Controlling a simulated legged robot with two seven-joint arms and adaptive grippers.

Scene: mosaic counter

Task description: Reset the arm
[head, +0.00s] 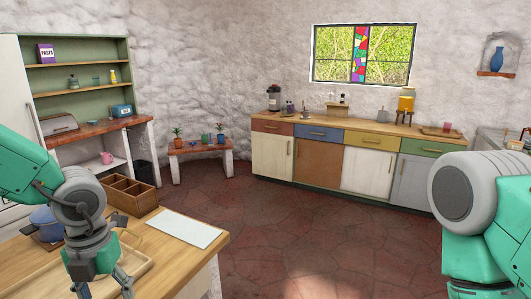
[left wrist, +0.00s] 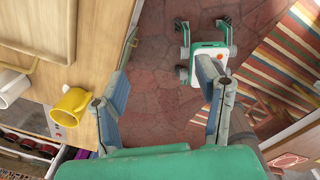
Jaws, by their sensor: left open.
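My left gripper (head: 104,287) hangs over the wooden counter at the lower left of the head view, its fingers pointing down and partly cut off by the frame edge. In the left wrist view the gripper (left wrist: 164,88) is open, with its fingers wide apart. Nothing is between the fingers; red stone floor shows beyond them. My right arm shows at the right edge of the head view, but its gripper is out of the picture.
A wooden tray (head: 140,268), white board (head: 184,229), divided wooden box (head: 130,205) and blue pot (head: 45,226) are on the near counter. A yellow mug (left wrist: 72,105) and white mug (left wrist: 14,90) show left of the gripper. Open floor (head: 300,245) lies right of the counter.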

